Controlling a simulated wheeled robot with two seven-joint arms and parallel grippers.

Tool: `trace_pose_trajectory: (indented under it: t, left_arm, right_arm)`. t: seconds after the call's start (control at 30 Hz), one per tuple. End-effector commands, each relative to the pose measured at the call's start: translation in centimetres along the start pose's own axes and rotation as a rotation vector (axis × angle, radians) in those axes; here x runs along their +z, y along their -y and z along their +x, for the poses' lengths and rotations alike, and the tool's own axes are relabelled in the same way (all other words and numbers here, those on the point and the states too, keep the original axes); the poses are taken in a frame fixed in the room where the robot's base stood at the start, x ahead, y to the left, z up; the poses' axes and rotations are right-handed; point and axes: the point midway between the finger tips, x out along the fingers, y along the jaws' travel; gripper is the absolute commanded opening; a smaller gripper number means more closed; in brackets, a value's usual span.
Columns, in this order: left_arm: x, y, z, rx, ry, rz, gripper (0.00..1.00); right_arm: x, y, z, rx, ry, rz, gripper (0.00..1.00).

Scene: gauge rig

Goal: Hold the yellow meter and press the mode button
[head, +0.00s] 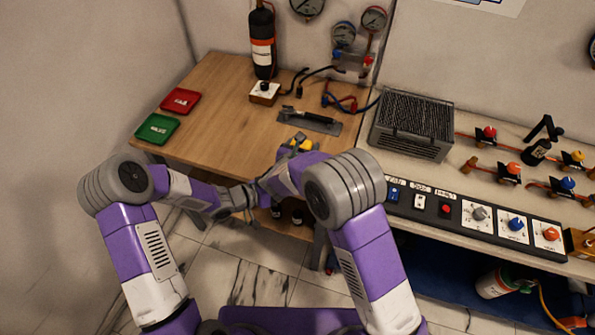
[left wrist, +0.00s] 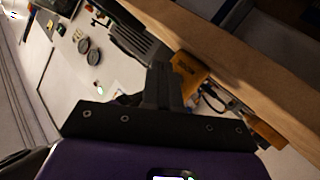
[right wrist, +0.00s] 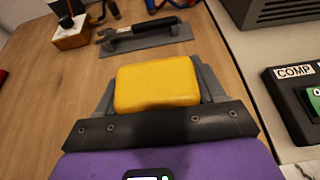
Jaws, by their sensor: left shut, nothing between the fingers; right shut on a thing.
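The yellow meter (right wrist: 157,84) is a rounded block held between the fingers of my right gripper (right wrist: 155,88), above the wooden table. A small part of the meter (head: 304,145) shows beyond my right forearm in the head view; its face and mode button are hidden there. My left gripper (left wrist: 163,80) is shut and empty. In the left wrist view its fingers overlap the edge of a yellow-orange block (left wrist: 190,72) with dark marks; I cannot tell whether they touch. In the head view the left fingertips are hard to make out near my right wrist.
On the table (head: 215,100) are a wrench (right wrist: 140,30) on a grey mat (head: 325,126), a red tray (head: 180,101), a green tray (head: 157,128) and a small knob box (head: 265,94). A grey vented box (head: 413,125) and switch panel (head: 430,207) stand at right.

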Motion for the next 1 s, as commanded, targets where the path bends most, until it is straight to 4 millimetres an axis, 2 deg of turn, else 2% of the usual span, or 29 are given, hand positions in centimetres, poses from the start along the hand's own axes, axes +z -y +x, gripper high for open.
trace_pose_trajectory:
  t: [0.33,1.0]
  left_arm:
    - [1.5,-1.5,-2.1,0.000,0.000,-0.001,0.00]
    - [1.6,-1.6,-2.2,0.000,0.000,0.000,0.00]
  right_arm:
    - [0.1,0.0,0.0,0.000,0.001,0.000,0.29]
    - [0.1,0.0,0.0,0.000,0.001,0.000,0.29]
